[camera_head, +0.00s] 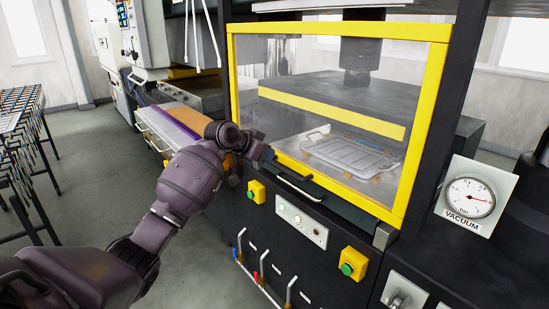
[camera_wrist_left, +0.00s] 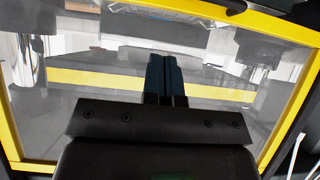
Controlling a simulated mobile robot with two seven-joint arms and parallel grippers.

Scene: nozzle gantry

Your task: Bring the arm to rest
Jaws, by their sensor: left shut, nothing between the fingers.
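My left arm comes in from the lower left in the head view and reaches toward the machine's front. My left gripper (camera_head: 254,150) is near the lower left part of the yellow-framed window, close to the dark ledge with the handle. In the left wrist view the gripper (camera_wrist_left: 166,78) has its two fingers together with nothing between them, and the window lies behind it. Whether the fingers touch the window or ledge, I cannot tell. My right gripper is in neither view.
The yellow-framed window (camera_head: 402,215) is down in front of a grey tray (camera_head: 350,156). Below are a bar handle (camera_head: 299,190), yellow button boxes (camera_head: 353,264) and several levers. A vacuum gauge (camera_head: 470,198) is at right. Open floor (camera_head: 85,185) lies at left, beside dark racks (camera_head: 25,150).

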